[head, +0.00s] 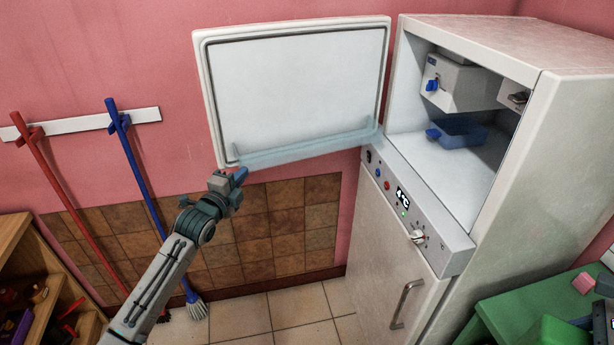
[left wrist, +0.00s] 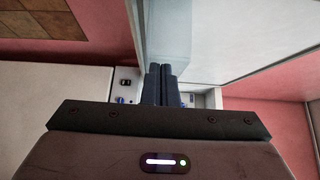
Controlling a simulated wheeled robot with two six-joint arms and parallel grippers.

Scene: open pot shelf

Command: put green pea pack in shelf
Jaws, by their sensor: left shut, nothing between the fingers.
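My left gripper (head: 240,177) is shut and empty, just below the lower left corner of the open upper fridge door (head: 290,90). In the left wrist view its two dark fingers (left wrist: 164,85) lie together beside the door's clear edge rack. Whether they touch the door I cannot tell. The upper compartment (head: 440,180) of the white fridge stands open, with a blue tray (head: 462,133) and a white box with a blue tap (head: 460,80) inside. I see no green pea pack in either view. My right gripper is not in view.
The closed lower fridge door (head: 385,255) has a metal handle (head: 405,303). A green table (head: 520,310) with a pink block (head: 584,283) stands at the right. A wooden shelf (head: 45,260) is at the left; red and blue brooms (head: 140,180) hang on the wall.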

